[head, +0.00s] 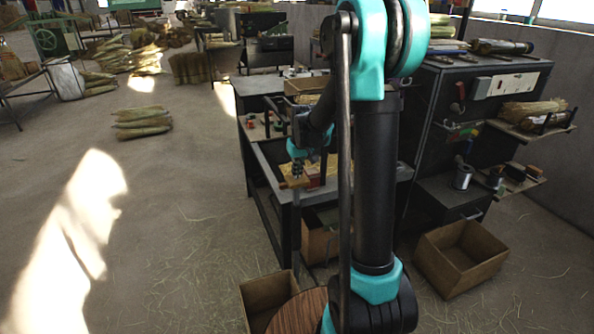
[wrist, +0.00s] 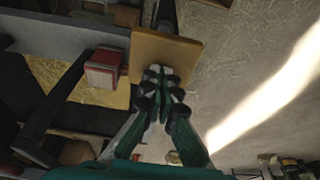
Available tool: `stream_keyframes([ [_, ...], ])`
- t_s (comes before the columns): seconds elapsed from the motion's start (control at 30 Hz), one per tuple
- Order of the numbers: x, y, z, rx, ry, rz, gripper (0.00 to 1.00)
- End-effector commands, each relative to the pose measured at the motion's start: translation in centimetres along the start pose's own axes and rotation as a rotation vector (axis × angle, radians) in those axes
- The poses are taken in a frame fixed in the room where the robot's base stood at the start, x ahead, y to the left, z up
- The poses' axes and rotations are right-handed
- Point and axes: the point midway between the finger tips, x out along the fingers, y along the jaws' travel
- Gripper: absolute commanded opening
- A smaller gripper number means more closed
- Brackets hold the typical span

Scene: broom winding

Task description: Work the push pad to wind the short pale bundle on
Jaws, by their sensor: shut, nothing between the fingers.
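The push pad (wrist: 184,55) is a square tan wooden plate on a dark bar in the wrist view. In the head view the pad (head: 291,183) shows small at the near left corner of the bench. My gripper (wrist: 160,74) has its fingertips together, at or very close to the face of the pad; I cannot tell if they touch. In the head view my gripper (head: 297,168) is small, just above the pad. Pale yellow straw (wrist: 98,88) lies beside the pad; I cannot tell if it is the short pale bundle.
A red block (wrist: 103,66) sits close left of the pad. My arm covers much of the bench (head: 276,175). Cardboard boxes (head: 462,257) stand on the floor at right and below. Another straw bundle (head: 533,111) lies on a wall shelf. The floor at left is open.

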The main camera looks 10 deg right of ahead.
Motion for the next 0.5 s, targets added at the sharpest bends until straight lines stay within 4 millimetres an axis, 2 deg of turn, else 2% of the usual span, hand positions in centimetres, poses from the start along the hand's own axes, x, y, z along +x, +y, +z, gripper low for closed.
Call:
stream_keyframes([
  [0.5,1.9,0.0,0.5,0.000,-0.001,0.000,0.00],
])
